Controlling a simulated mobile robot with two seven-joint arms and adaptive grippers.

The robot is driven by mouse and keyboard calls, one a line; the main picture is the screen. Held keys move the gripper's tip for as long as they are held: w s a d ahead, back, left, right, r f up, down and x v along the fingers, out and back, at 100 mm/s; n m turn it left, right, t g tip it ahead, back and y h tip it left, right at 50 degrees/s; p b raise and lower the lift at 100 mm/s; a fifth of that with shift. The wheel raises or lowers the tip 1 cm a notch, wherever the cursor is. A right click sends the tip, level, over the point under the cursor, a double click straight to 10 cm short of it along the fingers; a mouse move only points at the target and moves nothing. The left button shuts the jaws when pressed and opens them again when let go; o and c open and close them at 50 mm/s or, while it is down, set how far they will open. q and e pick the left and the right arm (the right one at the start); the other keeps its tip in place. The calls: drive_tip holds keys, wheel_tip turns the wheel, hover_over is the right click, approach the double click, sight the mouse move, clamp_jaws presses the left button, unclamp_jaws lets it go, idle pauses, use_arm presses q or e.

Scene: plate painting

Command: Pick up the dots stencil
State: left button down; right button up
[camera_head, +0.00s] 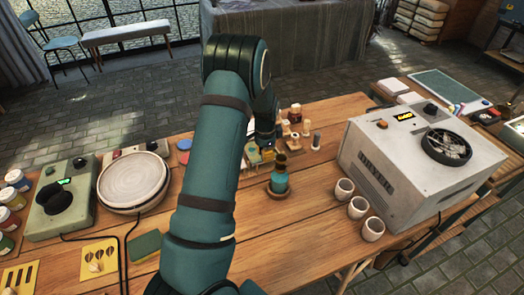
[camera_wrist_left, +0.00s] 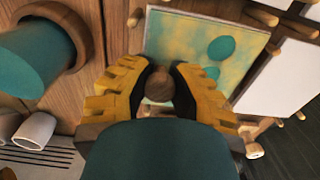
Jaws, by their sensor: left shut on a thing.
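A yellow stencil (camera_head: 98,258) with small dark holes and a knob lies at the left front of the table in the head view. The exact hole shape is too small to tell. A second yellow stencil (camera_head: 18,275) with dark slots lies left of it. My left gripper (camera_head: 254,152) is far from both, behind the teal vase, mostly hidden by my arm. In the wrist view its yellow fingers (camera_wrist_left: 160,88) are shut on a round brown wooden knob (camera_wrist_left: 158,86). My right gripper is out of view.
White cups (camera_head: 358,207) and a grey dryer (camera_head: 378,140) stand right.

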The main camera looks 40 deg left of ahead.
use_arm(q)
wheel_tip(320, 180, up, 10)
drive_tip(key=shift+p, duration=1)
